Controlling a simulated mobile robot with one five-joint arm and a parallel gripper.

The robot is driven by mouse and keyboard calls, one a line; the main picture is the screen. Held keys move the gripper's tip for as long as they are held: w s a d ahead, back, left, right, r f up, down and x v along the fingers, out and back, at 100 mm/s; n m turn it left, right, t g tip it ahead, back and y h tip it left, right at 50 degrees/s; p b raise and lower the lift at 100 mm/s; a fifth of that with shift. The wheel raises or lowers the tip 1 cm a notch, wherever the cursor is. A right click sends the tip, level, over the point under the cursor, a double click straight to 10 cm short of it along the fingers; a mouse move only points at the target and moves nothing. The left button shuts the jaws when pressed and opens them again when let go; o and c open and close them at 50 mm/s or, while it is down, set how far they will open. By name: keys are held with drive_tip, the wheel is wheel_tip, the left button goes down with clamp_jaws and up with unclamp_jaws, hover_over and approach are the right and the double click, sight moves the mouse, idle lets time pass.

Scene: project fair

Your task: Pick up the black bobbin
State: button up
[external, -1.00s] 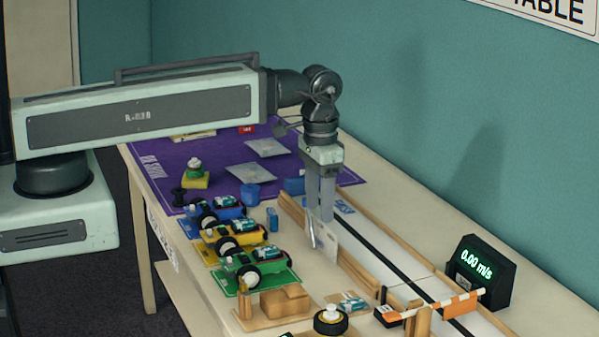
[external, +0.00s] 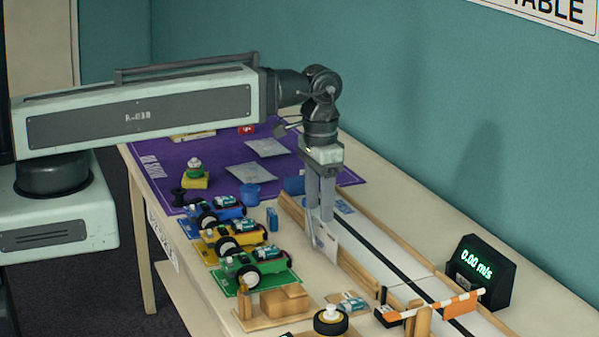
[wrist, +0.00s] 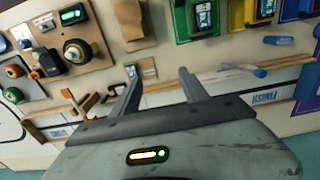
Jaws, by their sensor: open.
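The black bobbin (external: 179,196) is a small dark spool. It stands near the left edge of the purple mat (external: 222,163) in the external view, just behind the blue car. I cannot make it out in the wrist view. My gripper (external: 320,214) points down over the track, well to the right of the bobbin and apart from it. In the wrist view my gripper (wrist: 158,71) has its two fingers spread with nothing between them.
Blue, yellow and green cars (external: 262,262) stand along the table's left side. A blue cup (external: 250,195) and a yellow block with a green-and-white top (external: 195,176) are near the bobbin. A wood-railed track (external: 365,240) and speed display (external: 480,272) lie right.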

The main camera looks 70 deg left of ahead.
drive_tip(key=shift+o, duration=1.4)
